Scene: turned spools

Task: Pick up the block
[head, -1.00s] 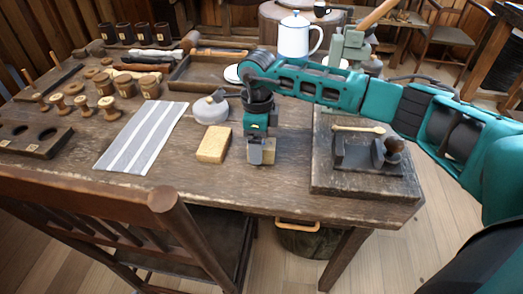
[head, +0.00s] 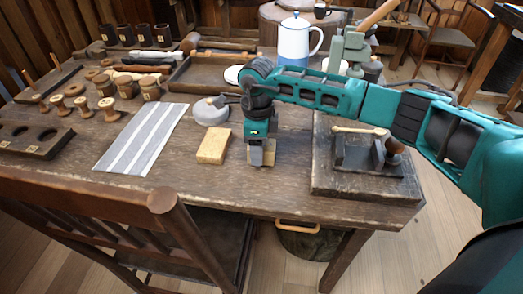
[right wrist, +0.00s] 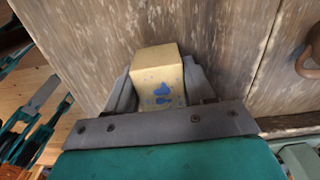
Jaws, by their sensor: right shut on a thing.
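A cream block (right wrist: 157,82) with blue drop marks sits between the two grey fingers of my right gripper (right wrist: 160,95) in the right wrist view. The fingers are shut on its sides. In the head view my right gripper (head: 261,155) points straight down near the middle of the table, and the block (head: 269,156) shows only partly between the fingers. I cannot tell whether its underside touches the tabletop. My left gripper is not in view.
A striped cloth (head: 140,140) and several spools lie left.

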